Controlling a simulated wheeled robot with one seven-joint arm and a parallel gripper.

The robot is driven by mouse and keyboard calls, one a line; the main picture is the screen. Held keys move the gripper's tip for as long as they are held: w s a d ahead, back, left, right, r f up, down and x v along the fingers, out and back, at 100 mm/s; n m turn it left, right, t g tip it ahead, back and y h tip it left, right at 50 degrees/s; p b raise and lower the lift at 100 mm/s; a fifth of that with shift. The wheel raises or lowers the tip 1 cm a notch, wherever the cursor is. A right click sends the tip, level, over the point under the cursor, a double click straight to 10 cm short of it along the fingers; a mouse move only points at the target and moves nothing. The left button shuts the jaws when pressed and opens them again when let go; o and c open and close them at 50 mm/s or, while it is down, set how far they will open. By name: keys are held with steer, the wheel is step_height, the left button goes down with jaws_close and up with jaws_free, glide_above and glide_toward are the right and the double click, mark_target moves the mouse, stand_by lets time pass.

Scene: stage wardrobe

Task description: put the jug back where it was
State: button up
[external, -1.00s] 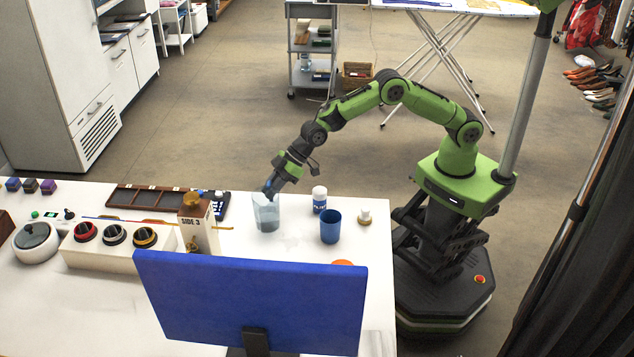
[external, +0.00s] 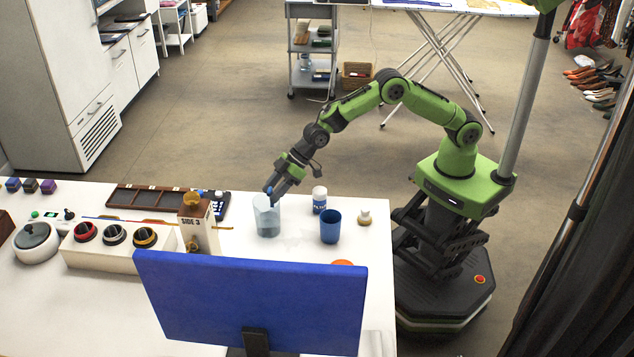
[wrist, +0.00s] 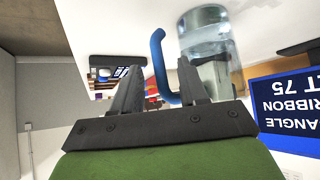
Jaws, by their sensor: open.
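The jug (external: 267,218) is clear with a blue handle and stands upright on the white table. It looks partly filled with clear liquid. In the wrist view the jug (wrist: 207,40) appears upside down, with its blue handle (wrist: 158,60) between my fingers. My gripper (external: 270,190) is at the handle, on the jug's far side from the external camera. In the wrist view my gripper (wrist: 158,70) is open, its two fingers apart on either side of the handle. I cannot tell whether a finger touches it.
A blue cup (external: 330,228), a white bottle (external: 319,200) and a small capped jar (external: 364,217) stand right of the jug. The SIDE 3 carton (external: 199,228) stands left. A blue screen (external: 250,300) is in front. A brown divided tray (external: 148,198) lies behind left.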

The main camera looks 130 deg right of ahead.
steer(key=p+v, duration=0.1)
steer(key=v, duration=1)
steer(key=s+a+r+n+g+y, duration=0.1)
steer(key=s+a+r, duration=1)
steer(key=s+a, duration=0.3)
steer(key=s+a+g, duration=0.1)
steer(key=s+a, duration=0.3)
steer(key=s, duration=0.6)
steer(key=s+a+n+g, duration=0.1)
steer(key=s+a, duration=0.3)
steer(key=s, duration=0.7)
steer(key=shift+s+a+f+y, duration=0.3)
steer(key=shift+a, duration=0.1)
